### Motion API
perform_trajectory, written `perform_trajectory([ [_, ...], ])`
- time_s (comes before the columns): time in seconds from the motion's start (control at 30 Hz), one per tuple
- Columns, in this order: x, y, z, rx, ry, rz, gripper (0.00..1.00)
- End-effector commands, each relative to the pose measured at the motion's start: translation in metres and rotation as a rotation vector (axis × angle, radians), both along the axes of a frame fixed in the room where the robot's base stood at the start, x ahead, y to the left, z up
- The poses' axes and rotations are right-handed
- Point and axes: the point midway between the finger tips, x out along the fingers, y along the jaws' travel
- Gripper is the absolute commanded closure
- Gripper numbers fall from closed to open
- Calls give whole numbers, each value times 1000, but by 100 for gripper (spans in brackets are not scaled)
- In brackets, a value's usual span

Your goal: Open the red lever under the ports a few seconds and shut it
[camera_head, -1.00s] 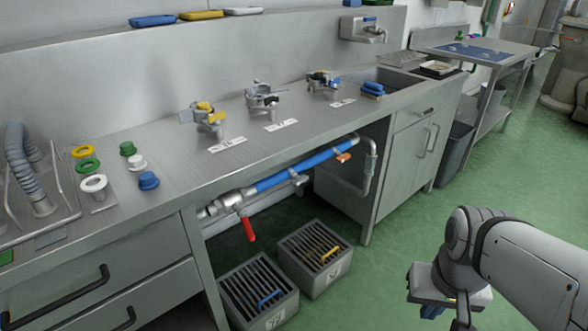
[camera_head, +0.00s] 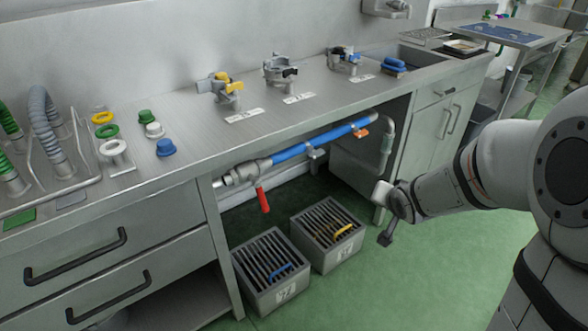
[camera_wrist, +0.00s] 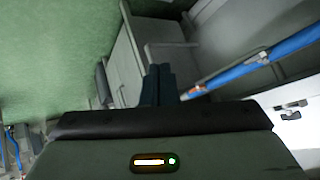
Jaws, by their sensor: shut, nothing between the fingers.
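The red lever (camera_head: 263,200) hangs down from a metal valve at the left end of the blue pipe (camera_head: 300,149) under the counter. The ports (camera_head: 279,71) stand in a row on the counter above, with yellow, grey and black clamps. My gripper (camera_head: 386,238) is low in front of the counter, to the right of the lever and well apart from it. Its fingers (camera_wrist: 158,76) are together and empty in the wrist view. The blue pipe also shows there (camera_wrist: 285,48) at the right; I cannot make out the red lever in that view.
Two slotted grey crates (camera_head: 267,270) (camera_head: 328,233) stand on the green floor below the lever. An orange handle (camera_head: 362,133) sits near the pipe's right end. Drawers (camera_head: 75,262) are at left and a cabinet (camera_head: 437,130) at right. Floor in front is clear.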

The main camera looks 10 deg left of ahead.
Motion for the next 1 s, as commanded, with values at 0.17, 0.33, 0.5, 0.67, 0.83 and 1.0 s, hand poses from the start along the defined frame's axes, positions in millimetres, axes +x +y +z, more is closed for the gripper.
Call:
perform_trajectory([
  [0.17,48,72,-36,301,-134,89,100],
  [0.33,55,142,-63,664,-154,204,100],
  [0.5,40,187,-79,972,-88,298,100],
  [0.67,28,205,-85,1131,-30,342,100],
  [0.83,29,217,-85,1172,-15,357,100],
  [1.0,44,241,-87,1170,-17,358,100],
])
